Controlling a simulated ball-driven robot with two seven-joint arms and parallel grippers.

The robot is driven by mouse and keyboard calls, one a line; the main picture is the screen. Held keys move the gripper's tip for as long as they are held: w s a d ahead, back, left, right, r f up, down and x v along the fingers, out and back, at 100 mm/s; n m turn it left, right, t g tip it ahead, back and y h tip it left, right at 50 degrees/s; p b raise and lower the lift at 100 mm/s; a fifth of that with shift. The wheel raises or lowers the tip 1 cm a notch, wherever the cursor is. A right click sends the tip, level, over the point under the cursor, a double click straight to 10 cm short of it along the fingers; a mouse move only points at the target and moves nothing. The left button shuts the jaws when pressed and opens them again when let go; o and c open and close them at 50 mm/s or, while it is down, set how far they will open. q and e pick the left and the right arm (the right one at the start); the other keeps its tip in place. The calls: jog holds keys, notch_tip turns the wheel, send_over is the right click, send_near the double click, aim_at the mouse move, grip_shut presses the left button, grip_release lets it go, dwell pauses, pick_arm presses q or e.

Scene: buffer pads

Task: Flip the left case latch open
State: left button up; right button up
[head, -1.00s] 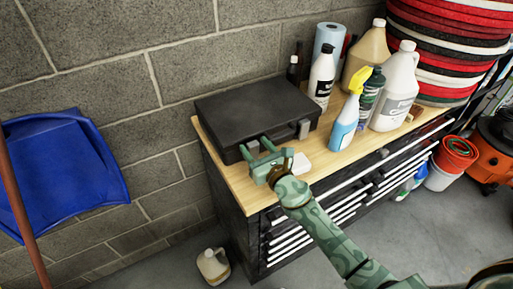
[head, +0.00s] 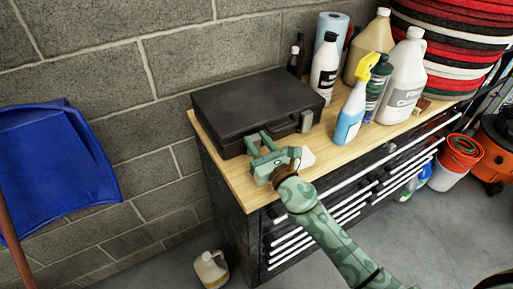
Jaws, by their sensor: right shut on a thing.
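The black case (head: 250,103) lies closed on the wooden top of a tool cabinet, against the wall. Its grey right latch (head: 306,121) shows on the front face, near the handle (head: 284,127). My right gripper (head: 257,138) is green and reaches the left part of the case's front, with its two fingers against the front edge. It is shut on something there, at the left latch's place. The latch itself is hidden by the fingers, so its position cannot be told. My left gripper is not in view.
A spray bottle (head: 352,110), a white-labelled bottle (head: 325,68) and jugs (head: 404,80) stand right of the case.

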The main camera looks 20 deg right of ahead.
jog(key=o, duration=1)
jog(key=shift+s+f, duration=0.15)
jog(key=shift+s, duration=0.25)
jog(key=shift+b+v, duration=2.25)
jog(key=shift+v, duration=5.5)
